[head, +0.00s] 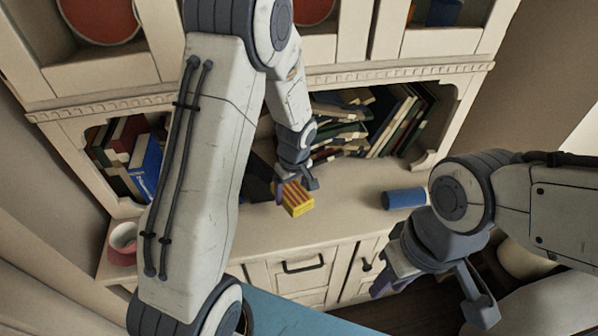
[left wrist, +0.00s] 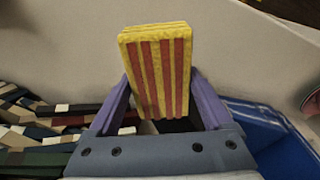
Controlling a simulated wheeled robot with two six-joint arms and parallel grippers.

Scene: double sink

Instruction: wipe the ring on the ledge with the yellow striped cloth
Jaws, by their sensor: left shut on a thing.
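The yellow cloth with red stripes (head: 296,203) is a folded block at the ledge (head: 335,205) of the cabinet, in the middle of the head view. My left gripper (head: 292,188) is shut on it; the left wrist view shows the cloth (left wrist: 158,75) between the two purple fingers (left wrist: 160,110). I cannot tell whether the cloth touches the ledge. I make out no ring on the ledge; the cloth or my left arm may hide it. My right gripper (head: 435,292) is open and empty, in front of the cabinet at the lower right.
A blue cylinder (head: 404,198) lies on the ledge to the right of the cloth. A red mug (head: 122,242) stands at the ledge's left end. Books (head: 395,125) fill the shelf behind. The ledge between cloth and cylinder is clear.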

